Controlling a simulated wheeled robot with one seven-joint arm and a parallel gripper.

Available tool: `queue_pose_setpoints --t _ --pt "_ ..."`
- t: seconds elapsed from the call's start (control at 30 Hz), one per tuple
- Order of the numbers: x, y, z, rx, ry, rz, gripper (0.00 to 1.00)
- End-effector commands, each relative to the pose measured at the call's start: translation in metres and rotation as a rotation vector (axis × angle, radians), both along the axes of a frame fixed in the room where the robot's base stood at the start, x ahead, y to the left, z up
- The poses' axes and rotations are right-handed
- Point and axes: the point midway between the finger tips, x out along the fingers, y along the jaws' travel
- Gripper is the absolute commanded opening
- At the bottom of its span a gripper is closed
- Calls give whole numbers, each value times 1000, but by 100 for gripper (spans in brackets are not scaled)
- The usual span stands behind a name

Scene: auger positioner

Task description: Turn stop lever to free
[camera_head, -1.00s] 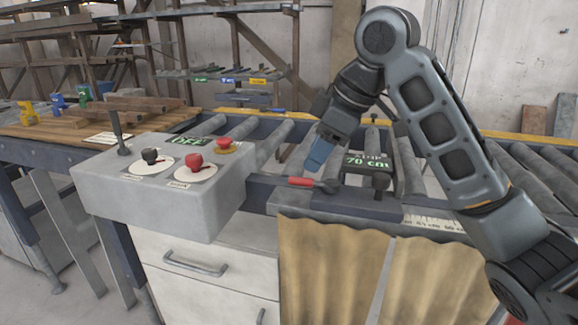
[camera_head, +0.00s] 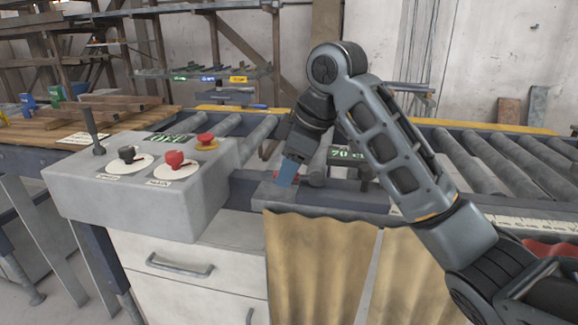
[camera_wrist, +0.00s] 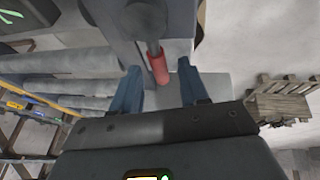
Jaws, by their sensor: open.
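The stop lever has a red grip (camera_wrist: 159,68) and a grey shank that runs to a dark round pivot, seen at the top of the wrist view. In the head view its pivot (camera_head: 316,178) sits on the rail below the display, and my fingers hide most of the red grip. My gripper (camera_head: 286,183) is open, with its blue fingers pointing down at the lever. In the wrist view the end of the red grip lies between the two fingertips, with a gap on each side. Whether a finger touches it cannot be told.
A grey control box (camera_head: 130,185) with a black knob, a red knob, a red mushroom button and a joystick stands to the left. A display reading 70 (camera_head: 345,155) is just behind the lever. Roller conveyors (camera_head: 480,165) extend to the right.

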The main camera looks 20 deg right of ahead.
Motion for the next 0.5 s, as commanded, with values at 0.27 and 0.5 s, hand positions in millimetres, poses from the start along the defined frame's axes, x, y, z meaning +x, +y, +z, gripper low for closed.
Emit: queue_pose_setpoints --t 0.27,0.5 --pt "0 0 0 0 0 0 27" --pt "0 0 0 0 0 0 4"
